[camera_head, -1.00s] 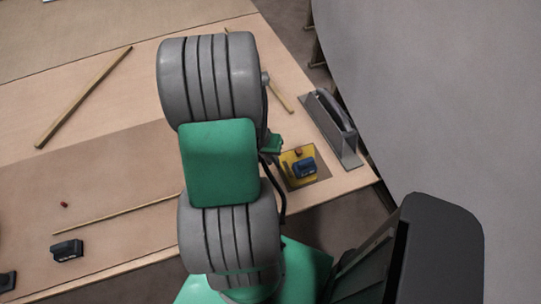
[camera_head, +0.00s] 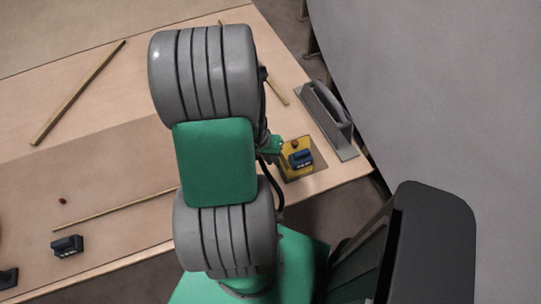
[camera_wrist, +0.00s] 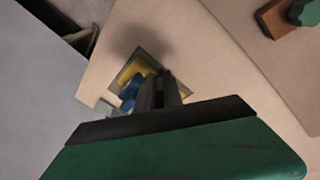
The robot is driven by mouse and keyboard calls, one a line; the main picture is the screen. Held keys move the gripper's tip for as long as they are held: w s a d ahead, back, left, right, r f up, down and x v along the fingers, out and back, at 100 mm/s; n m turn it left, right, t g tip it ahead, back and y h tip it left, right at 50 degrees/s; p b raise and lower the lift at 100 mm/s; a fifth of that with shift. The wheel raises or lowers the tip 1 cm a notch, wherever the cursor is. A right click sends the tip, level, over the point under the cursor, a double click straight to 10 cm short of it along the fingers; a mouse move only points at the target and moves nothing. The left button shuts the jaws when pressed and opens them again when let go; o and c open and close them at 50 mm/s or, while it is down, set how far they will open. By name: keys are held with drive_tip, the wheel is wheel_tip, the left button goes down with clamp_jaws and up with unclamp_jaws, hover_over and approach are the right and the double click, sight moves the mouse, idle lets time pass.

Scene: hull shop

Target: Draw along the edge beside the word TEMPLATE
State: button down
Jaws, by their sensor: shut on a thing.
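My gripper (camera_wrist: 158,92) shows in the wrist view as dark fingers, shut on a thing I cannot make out. In the head view my own arm hides it. The fingers overlap a grey square plate bearing a yellow piece (camera_wrist: 131,70) and a blue piece (camera_wrist: 130,92). I cannot tell whether they touch. In the head view the yellow piece (camera_head: 288,172) and blue piece (camera_head: 301,158) lie at the bench's right end. A darker brown panel (camera_head: 110,185) lies on the pale bench (camera_head: 130,85). The word TEMPLATE is not legible anywhere.
A grey handled tool (camera_head: 330,117) stands at the bench's right edge. Wooden strips (camera_head: 78,92) lie on the bench. A small black object (camera_head: 67,246) sits at lower left. A large curved grey surface (camera_head: 430,90) fills the right side.

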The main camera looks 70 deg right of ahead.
drive_tip(key=shift+s+a, duration=0.15)
drive_tip(key=shift+s+a+p, duration=0.5)
drive_tip(key=shift+s+a, duration=0.45)
drive_tip(key=shift+a, duration=0.1)
drive_tip(key=shift+s+a, duration=0.25)
drive_tip(key=shift+s, duration=0.05)
wheel_tip(320, 180, up, 13)
drive_tip(key=p, duration=0.6)
idle(0.3)
